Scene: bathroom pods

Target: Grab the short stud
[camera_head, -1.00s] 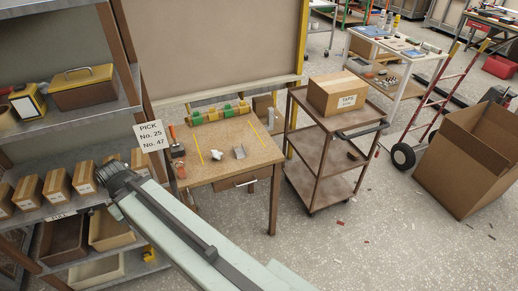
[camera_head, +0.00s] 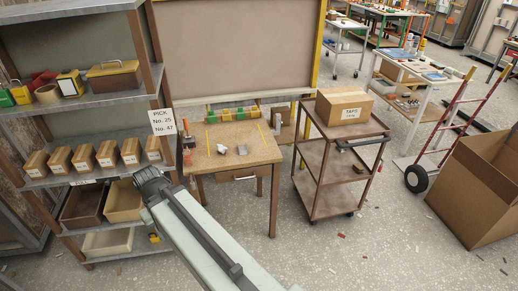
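I cannot pick out a short stud for certain. Two small grey pieces lie on the wooden workbench (camera_head: 262,153): a light, irregular one (camera_head: 222,149) and a darker one (camera_head: 242,150) to its right. Either is too small to name. My gripper (camera_head: 148,175) is the dark end of my pale arm. In the picture it lies to the left of and below the bench top, in front of the shelf. Its fingers are not clear, and I see nothing held in it.
A metal shelf (camera_head: 95,183) at left holds small cartons (camera_head: 107,153) and bins (camera_head: 123,201). A brown cart (camera_head: 328,177) with a carton (camera_head: 343,106) stands right of the bench. A red hand truck (camera_head: 450,130) and large open box (camera_head: 485,185) stand further right. The floor in front is mostly clear.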

